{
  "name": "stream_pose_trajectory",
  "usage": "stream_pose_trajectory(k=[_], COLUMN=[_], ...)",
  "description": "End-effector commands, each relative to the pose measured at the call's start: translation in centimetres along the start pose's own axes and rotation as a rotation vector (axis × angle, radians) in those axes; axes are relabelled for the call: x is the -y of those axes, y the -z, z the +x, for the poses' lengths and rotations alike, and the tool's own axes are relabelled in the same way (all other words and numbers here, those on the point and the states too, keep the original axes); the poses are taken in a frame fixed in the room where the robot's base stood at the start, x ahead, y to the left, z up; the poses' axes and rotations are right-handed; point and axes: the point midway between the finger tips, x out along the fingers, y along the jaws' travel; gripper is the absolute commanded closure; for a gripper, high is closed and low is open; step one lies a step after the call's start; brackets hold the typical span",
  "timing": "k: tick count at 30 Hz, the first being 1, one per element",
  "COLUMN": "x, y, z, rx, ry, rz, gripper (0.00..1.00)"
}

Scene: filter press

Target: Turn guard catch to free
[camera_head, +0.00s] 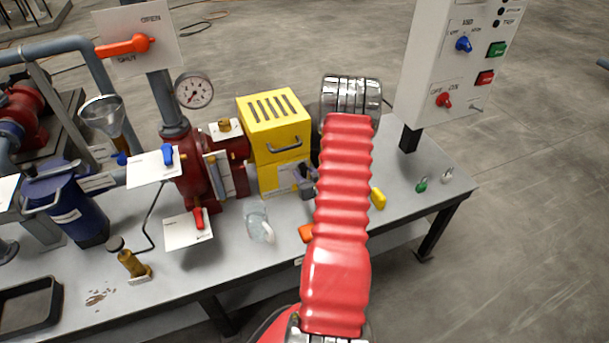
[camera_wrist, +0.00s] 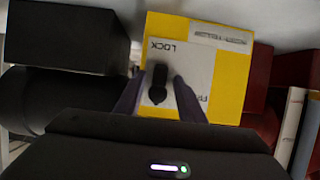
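The guard is a yellow slotted box (camera_head: 270,115) with a grey handle, standing on the bench beside the red press body. Its catch is a small black knob (camera_wrist: 158,86) on a white plate (camera_wrist: 190,65) in the wrist view. The plate reads LOCK above the knob and FR, partly hidden, at lower right. The knob's long axis runs up and down in the picture, one end towards LOCK. My gripper (camera_wrist: 159,88) has its fingers either side of the knob, with narrow gaps showing. In the head view my gripper (camera_head: 304,182) is at the guard's lower front; the catch is hidden there.
A white control box (camera_head: 455,65) stands at right. A clear jug (camera_head: 258,222) stands near the guard. The bench's right end is mostly clear.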

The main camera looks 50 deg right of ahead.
Motion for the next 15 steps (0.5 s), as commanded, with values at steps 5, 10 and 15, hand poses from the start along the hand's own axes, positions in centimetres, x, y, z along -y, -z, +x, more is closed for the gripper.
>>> stream_pose_trajectory(k=[5, 10, 15], x=[-0.02, 0.01, 0.05], y=[0.01, 0.01, 0.0], z=[-0.03, -0.04, -0.04], rx=[0.0, 0.0, 0.0], ry=[0.0, 0.0, 0.002], rz=[0.0, 0.0, -0.001], gripper=[0.75, 0.87, 0.99])
